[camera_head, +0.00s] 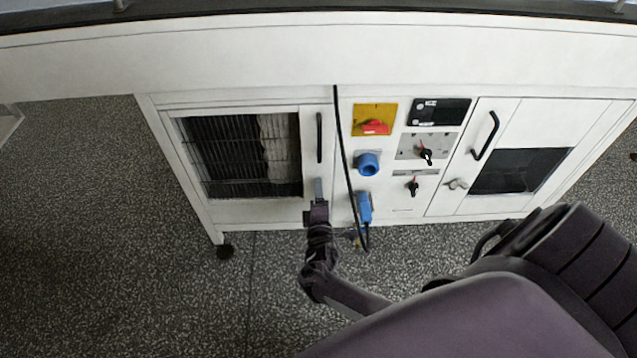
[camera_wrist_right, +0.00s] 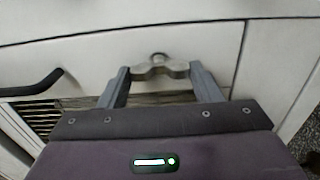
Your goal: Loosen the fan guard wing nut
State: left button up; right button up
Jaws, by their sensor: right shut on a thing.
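The wing nut (camera_wrist_right: 160,69) is a small grey metal piece on the white panel, seen in the right wrist view. My right gripper (camera_wrist_right: 160,75) is shut on it, with a finger at each wing. In the head view my right gripper (camera_head: 319,188) reaches the lower right part of the fan guard door, below its black handle (camera_head: 319,137), and hides the nut. The fan guard (camera_head: 240,157) is a white framed door with a dark wire grille, and it looks shut. My left gripper is in neither view.
A black cable (camera_head: 345,150) hangs just right of my gripper, near a blue plug (camera_head: 365,207) and a blue socket (camera_head: 367,164). A yellow and red switch (camera_head: 374,120) and black knobs sit further right. Another door (camera_head: 500,120) has a black handle. Speckled floor lies clear at left.

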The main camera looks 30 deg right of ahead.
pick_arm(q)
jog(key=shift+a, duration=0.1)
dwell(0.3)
pick_arm(e)
jog(key=o, duration=1)
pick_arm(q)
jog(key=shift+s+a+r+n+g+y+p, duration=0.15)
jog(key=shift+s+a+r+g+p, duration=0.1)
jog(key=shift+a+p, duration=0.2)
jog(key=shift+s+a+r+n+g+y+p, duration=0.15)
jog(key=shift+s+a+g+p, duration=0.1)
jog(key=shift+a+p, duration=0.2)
pick_arm(e)
jog(key=v, duration=0.7)
jog(key=shift+s+a, duration=0.2)
jog(key=shift+s, duration=0.15)
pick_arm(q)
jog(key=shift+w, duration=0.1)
